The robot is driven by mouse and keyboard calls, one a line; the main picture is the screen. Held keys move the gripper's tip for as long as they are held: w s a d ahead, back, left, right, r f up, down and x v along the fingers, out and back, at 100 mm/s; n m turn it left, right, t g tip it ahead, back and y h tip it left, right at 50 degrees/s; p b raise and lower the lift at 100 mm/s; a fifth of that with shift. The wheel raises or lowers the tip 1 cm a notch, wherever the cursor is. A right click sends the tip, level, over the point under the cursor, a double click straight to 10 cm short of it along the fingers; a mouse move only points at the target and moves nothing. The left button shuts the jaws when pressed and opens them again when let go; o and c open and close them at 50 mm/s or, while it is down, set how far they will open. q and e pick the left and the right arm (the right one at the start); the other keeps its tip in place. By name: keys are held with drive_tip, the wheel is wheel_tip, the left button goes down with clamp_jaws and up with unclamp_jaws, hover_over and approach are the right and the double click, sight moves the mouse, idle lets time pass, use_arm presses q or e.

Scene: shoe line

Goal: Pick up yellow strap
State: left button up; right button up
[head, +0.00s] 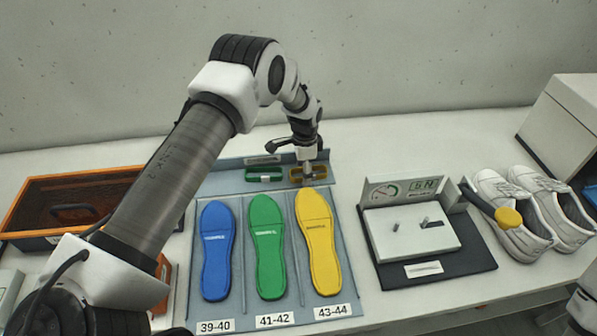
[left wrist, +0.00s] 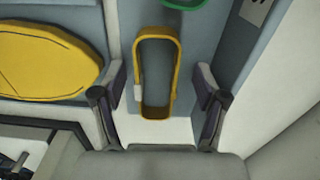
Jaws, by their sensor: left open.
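The yellow strap (head: 318,173) lies at the back of the insole tray, behind the yellow insole, partly hidden by my left gripper in the head view. In the left wrist view the yellow strap (left wrist: 157,72) is an upright-looking loop with a small pale tab on its left side. My left gripper (head: 308,176) is above it, pointing down. In the left wrist view my left gripper (left wrist: 160,95) is open, with one finger on each side of the strap and gaps between. My right gripper is not seen; a piece of my right arm shows at the right edge of the head view.
A green strap (head: 265,174) lies left of the yellow one. Blue (head: 216,250), green (head: 267,247) and yellow (head: 319,243) insoles fill the tray (head: 345,285). A gauge device (head: 415,232) and white shoes (head: 535,210) stand to the right. An orange-rimmed box (head: 60,190) stands left.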

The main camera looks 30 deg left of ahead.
use_arm(q)
drive_tip(key=shift+d+r, duration=0.1)
drive_tip(key=shift+d, duration=0.05)
drive_tip(key=shift+c, duration=0.4)
drive_tip(key=shift+s+r, duration=0.1)
drive_tip(key=shift+s, duration=0.05)
drive_tip(key=c, duration=1.1)
drive_tip(key=shift+c, duration=0.2)
